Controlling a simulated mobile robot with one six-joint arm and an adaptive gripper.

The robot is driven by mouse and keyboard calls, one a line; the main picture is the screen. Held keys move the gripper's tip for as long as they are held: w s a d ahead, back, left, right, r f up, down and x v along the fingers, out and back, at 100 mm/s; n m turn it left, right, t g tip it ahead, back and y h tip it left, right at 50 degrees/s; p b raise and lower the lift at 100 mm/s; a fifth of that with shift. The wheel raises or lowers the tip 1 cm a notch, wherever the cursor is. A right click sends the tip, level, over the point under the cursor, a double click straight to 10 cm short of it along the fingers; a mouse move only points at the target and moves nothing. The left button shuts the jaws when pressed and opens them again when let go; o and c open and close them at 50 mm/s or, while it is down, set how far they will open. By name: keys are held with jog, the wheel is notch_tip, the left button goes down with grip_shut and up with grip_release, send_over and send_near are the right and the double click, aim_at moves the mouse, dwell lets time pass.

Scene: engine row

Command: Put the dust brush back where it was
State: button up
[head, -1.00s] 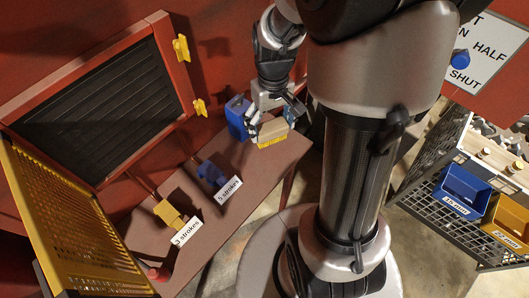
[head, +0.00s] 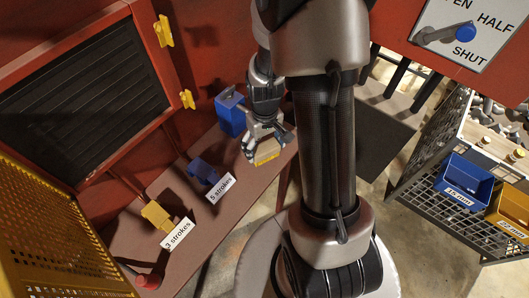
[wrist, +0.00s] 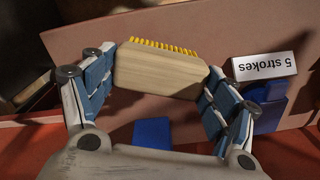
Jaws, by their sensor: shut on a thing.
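The dust brush (head: 267,153) is a pale wooden block with yellow bristles. My gripper (head: 262,144) is shut on it, above the right end of the brown bench in the head view. In the wrist view the brush (wrist: 160,70) lies across between the two fingers of my gripper (wrist: 158,75). Its bristles point to the top of that picture. I cannot tell whether the brush touches the bench.
A blue box (head: 231,112) stands close left of my gripper. A blue holder (head: 203,172) labelled "5 strokes" and a yellow holder (head: 157,215) labelled "3 strokes" stand further along the bench (head: 195,203). A crate (head: 418,178) with blue and yellow bins is at the right.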

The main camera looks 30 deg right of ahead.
aim_at(265, 152)
notch_tip(265, 152, down, 4)
jog(key=shift+r+b, duration=0.1)
jog(key=shift+b, duration=0.5)
jog(key=shift+r, duration=0.1)
jog(key=shift+c, duration=0.4)
jog(key=o, duration=1)
